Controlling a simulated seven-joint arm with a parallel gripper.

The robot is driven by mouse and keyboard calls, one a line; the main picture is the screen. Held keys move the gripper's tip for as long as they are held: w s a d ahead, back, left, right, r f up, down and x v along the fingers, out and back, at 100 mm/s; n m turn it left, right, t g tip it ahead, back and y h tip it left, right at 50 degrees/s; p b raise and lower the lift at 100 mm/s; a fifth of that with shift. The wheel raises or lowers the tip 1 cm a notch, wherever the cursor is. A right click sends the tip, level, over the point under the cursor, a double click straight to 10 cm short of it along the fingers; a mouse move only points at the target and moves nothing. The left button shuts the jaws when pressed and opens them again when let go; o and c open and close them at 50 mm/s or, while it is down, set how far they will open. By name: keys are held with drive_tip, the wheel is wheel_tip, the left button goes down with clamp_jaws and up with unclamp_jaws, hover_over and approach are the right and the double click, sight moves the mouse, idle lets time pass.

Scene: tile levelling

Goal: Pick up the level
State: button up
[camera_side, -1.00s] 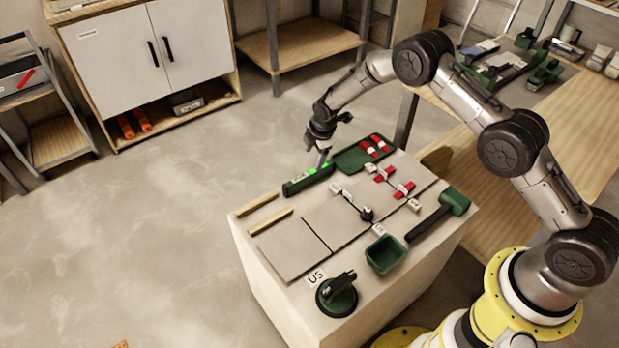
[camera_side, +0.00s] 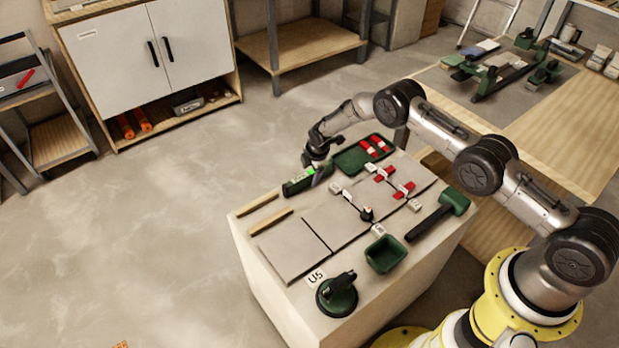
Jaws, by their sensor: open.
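The level (camera_side: 299,184) is a dark green bar with bright green vials, lying near the far left edge of the pale work block. My gripper (camera_side: 318,172) is low over the right part of the level, with its fingers pointing down at it. The jaws are open. A finger hides some of the level's right end, and I cannot tell whether the fingers touch it. The level appears to rest on the block.
A green tray (camera_side: 347,165) with red wedges is just right of my gripper. Grey tiles (camera_side: 293,252) with clips and red wedges fill the middle. A mallet (camera_side: 430,218), a green tub (camera_side: 385,266) and a suction cup (camera_side: 336,297) stand nearer. Two wooden strips (camera_side: 257,206) lie at left.

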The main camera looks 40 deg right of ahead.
drive_tip(key=shift+f, duration=0.1)
clamp_jaws()
idle(0.3)
idle(0.4)
